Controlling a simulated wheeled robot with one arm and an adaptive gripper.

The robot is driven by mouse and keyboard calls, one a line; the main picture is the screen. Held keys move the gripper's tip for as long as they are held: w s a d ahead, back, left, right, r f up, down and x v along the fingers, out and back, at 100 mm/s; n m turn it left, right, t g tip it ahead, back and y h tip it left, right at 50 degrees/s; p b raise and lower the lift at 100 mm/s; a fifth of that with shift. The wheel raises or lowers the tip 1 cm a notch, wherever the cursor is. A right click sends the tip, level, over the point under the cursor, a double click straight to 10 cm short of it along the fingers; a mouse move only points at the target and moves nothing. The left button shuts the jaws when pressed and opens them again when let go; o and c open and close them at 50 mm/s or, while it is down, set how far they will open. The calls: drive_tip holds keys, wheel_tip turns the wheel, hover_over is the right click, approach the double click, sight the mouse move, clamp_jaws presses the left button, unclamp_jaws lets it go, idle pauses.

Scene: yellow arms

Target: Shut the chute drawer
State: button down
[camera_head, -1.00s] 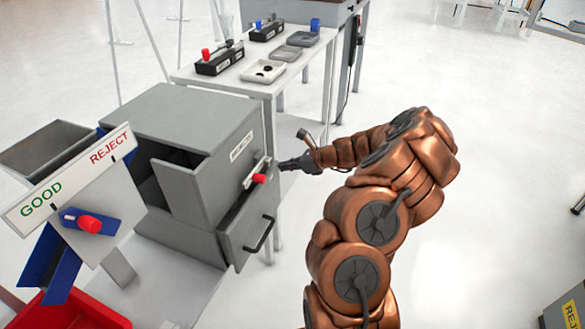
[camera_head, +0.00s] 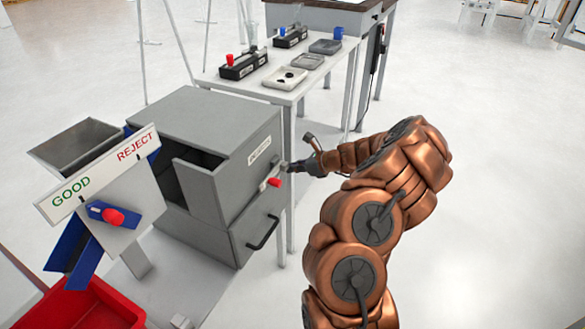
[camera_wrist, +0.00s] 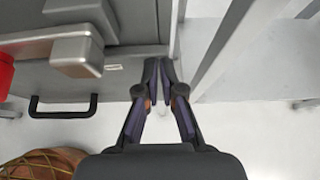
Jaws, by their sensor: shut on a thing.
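The grey chute cabinet (camera_head: 215,118) stands left of my arm. Its lower drawer (camera_head: 243,240), with a black bar handle (camera_head: 263,234), looks nearly flush with the cabinet in the head view. The drawer front also shows in the wrist view (camera_wrist: 110,82), with the handle (camera_wrist: 62,105) to the left of my fingers. My gripper (camera_head: 288,168) is at the upper right end of that front. In the wrist view its fingers (camera_wrist: 165,66) are drawn together at the drawer's right edge, shut on it. The exact contact is hidden by the fingertips.
A red knob (camera_head: 273,182) sits on a metal bracket beside my gripper. A white table (camera_head: 290,97) with trays stands behind, its leg close to my gripper. A GOOD/REJECT sign (camera_head: 98,178) and red bin (camera_head: 80,308) are at left. Floor at right is clear.

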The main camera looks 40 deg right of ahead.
drive_tip(key=shift+w+a+r, duration=0.1)
drive_tip(key=shift+w+a, duration=0.05)
drive_tip(key=shift+a, duration=0.2)
drive_tip(key=s+d+f+p+v, duration=0.1)
drive_tip(key=f+p+v, duration=0.1)
drive_tip(key=v, duration=1.2)
drive_tip(key=shift+p, duration=0.5)
drive_tip(key=shift+w+f, duration=0.1)
drive_tip(key=shift+w, duration=0.05)
